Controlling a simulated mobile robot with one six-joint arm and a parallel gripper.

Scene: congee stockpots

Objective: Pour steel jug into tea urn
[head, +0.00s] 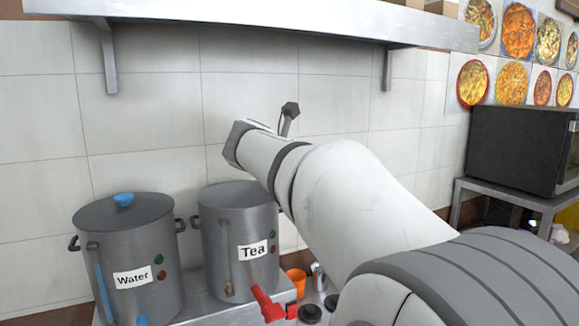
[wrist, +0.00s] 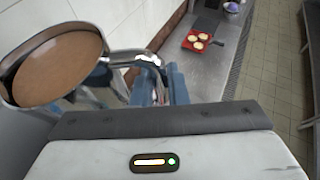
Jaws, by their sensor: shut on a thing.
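The tea urn (head: 240,235) is a grey steel pot labelled "Tea", open at the top, with a red tap (head: 268,303) at its front. In the head view my arm reaches over its right side, and the jug and my fingers are hidden. In the wrist view the steel jug (wrist: 103,88) is at the left, with brown liquid (wrist: 58,66) showing inside its round mouth. My gripper (wrist: 160,85) has blue fingers and is shut on the jug's handle. I cannot tell exactly where the jug's lip is relative to the urn.
The water urn (head: 128,255), with a lid and blue knob, stands left of the tea urn. A steel shelf (head: 250,28) hangs above. An orange cup (head: 297,279) is by the urn. A red tray (wrist: 197,42) lies on the counter (wrist: 215,75).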

